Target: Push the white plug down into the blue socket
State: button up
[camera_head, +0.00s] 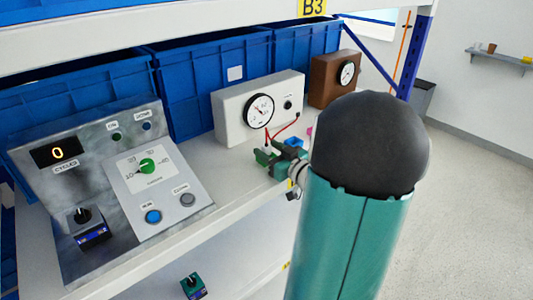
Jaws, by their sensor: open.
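My gripper (278,158) is small in the view, partly behind my arm, beside the front of the white gauge box (232,112). It is open. Its fingertips are hard to make out against small green parts there, where red wires from the gauge come down. A blue block with a black knob (89,226) sits at the lower left of the grey control panel (115,240).
The panel has a green dial (147,165), a blue button (153,217) and a display reading 0. Blue bins (205,90) line the shelf's back. A brown gauge box (333,80) stands behind my arm. A green knobbed block (193,286) lies on the lower shelf.

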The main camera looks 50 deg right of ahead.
grip_shut()
jog(key=shift+r, duration=0.1)
